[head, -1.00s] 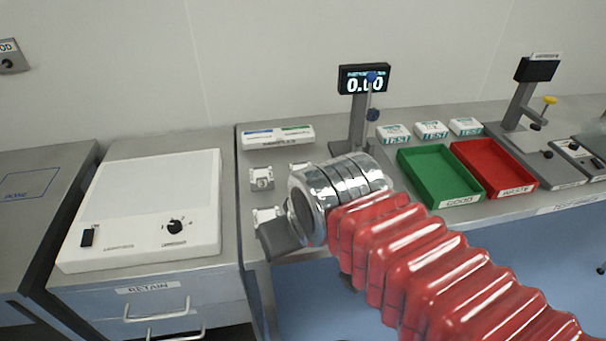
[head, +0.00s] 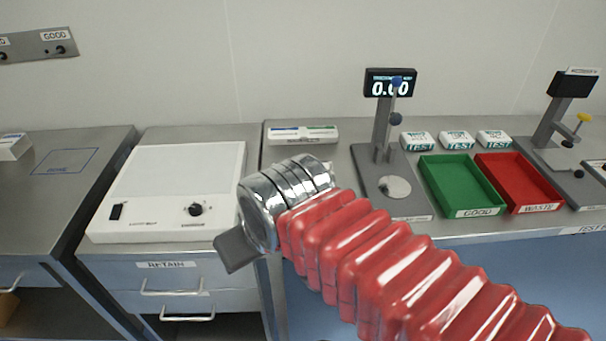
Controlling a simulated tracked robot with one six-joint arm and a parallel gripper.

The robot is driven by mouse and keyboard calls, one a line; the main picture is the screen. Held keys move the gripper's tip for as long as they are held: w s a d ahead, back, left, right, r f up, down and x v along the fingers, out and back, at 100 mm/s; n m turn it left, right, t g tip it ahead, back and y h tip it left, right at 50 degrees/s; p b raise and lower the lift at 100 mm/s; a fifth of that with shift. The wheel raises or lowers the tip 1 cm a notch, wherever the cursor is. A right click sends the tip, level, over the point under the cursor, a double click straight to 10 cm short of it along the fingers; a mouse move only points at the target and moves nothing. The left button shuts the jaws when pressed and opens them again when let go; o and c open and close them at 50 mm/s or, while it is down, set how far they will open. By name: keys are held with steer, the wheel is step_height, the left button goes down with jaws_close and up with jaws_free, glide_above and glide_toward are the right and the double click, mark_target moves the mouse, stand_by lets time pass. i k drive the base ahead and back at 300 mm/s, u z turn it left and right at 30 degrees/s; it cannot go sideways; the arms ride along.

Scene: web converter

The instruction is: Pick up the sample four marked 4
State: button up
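No sample marked 4 can be made out in the head view. The spot on the bench in front of the marker case is largely covered by my arm's silver wrist. A small pale edge (head: 328,166) shows just behind the wrist; it may be part of a sample, and no number is readable. My gripper (head: 237,251) shows only as a grey piece past the silver wrist, over the front edge between the lightbox cabinet and the test bench. Its fingertips are not clear, so I cannot tell whether it is open or holds something.
A white lightbox (head: 170,195) stands left on the RETAIN drawers (head: 170,266). A marker case (head: 302,134) lies at the bench's back. Right are a gauge reading 0.00 (head: 390,86), white TEST boxes (head: 456,140), a green GOOD tray (head: 480,212) and a red WASTE tray (head: 537,208).

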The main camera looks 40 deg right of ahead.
mark_target(328, 164)
steer(key=u, duration=2.8)
steer(key=k, duration=1.25)
steer(key=z, duration=0.1)
